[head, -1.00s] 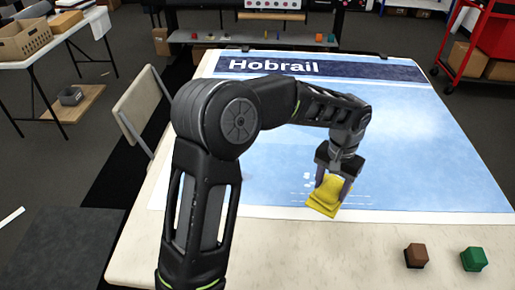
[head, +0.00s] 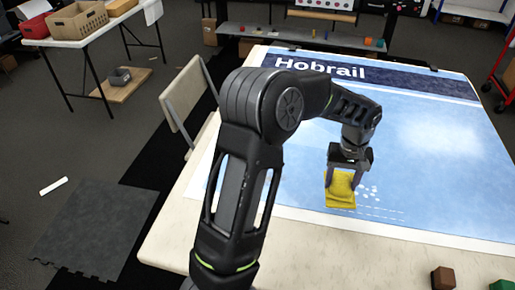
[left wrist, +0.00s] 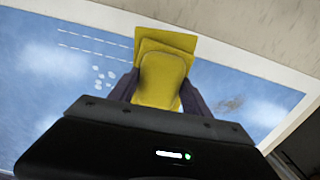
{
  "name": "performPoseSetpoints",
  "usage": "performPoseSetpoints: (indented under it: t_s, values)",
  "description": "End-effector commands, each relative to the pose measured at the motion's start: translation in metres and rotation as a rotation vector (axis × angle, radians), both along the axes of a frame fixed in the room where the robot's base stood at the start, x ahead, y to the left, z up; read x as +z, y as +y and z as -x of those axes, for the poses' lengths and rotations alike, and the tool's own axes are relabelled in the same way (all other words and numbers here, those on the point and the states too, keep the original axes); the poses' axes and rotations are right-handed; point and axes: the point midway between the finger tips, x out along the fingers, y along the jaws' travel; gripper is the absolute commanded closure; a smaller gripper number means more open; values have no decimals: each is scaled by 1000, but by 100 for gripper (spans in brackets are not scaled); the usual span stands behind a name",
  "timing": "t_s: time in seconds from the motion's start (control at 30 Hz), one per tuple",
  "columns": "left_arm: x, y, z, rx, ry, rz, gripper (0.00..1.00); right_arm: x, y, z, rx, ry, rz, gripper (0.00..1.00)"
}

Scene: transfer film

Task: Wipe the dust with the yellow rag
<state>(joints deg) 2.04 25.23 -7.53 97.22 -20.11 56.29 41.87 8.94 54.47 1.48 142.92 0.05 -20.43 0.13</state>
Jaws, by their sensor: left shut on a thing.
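The yellow rag (head: 341,192) is folded and hangs from my left gripper (head: 348,174), over the near part of the blue printed sheet (head: 440,190) on the table. In the left wrist view the rag (left wrist: 165,75) is pinched between the two dark fingers of my left gripper (left wrist: 160,88). I cannot tell whether its lower edge touches the sheet. A brownish-grey smudge of dust (left wrist: 230,104) shows on the sheet just right of the gripper in the left wrist view. In the head view I cannot make out the dust; my arm covers part of the sheet. My right gripper is not in view.
A brown cube (head: 443,278) and a green cube (head: 502,285) stand at the table's near right. A beige chair (head: 188,100) is by the table's left side. A side table (head: 90,32) with bins stands farther left. The sheet's right half is clear.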

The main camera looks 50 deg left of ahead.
Motion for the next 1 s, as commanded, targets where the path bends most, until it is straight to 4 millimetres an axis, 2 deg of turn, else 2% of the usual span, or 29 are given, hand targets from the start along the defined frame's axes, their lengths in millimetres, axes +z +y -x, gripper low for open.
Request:
performPoseSetpoints:
  t_s: [0.03,0.2,0.3,0.4,0.5,0.6,1.0]
  values:
    - [6,28,6,162,2,-2,76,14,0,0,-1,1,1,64]
    - [3,121,38,784,2,-4,76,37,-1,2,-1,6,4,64]
    - [2,168,63,1113,1,-4,76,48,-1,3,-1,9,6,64]
    - [2,204,84,1367,-1,-4,76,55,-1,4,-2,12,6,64]
    - [1,226,101,1535,0,-3,76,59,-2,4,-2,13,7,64]
    - [0,236,109,1621,0,-1,76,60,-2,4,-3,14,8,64]
    - [-2,238,111,1643,-1,-1,76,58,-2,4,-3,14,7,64]
